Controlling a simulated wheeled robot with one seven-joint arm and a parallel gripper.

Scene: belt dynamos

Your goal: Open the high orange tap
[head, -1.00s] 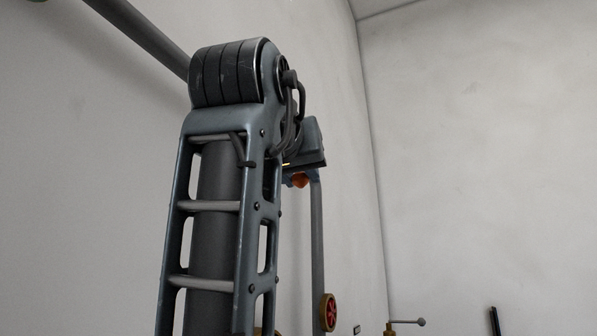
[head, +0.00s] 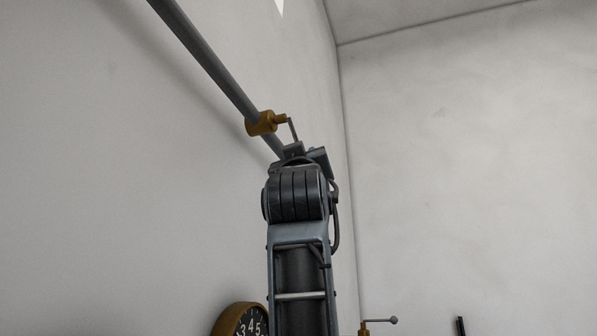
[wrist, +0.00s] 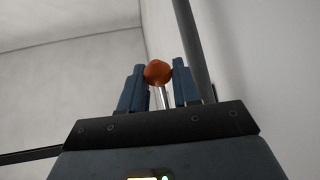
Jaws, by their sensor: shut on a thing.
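The high tap has a brass-yellow body (head: 262,122) on a sloping grey pipe, in the head view. A thin metal lever runs from it down to my gripper (head: 296,148), which is partly hidden behind my arm. In the wrist view, the lever's orange ball knob (wrist: 157,72) sits between the two blue fingers of my gripper (wrist: 158,80), on a silver stem. The fingers are shut on the knob near their tips. The knob is hidden in the head view.
The grey pipe (head: 215,62) runs along the left wall. A round yellow-rimmed dial (head: 243,322) is at lower left. The space right of my arm looks clear.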

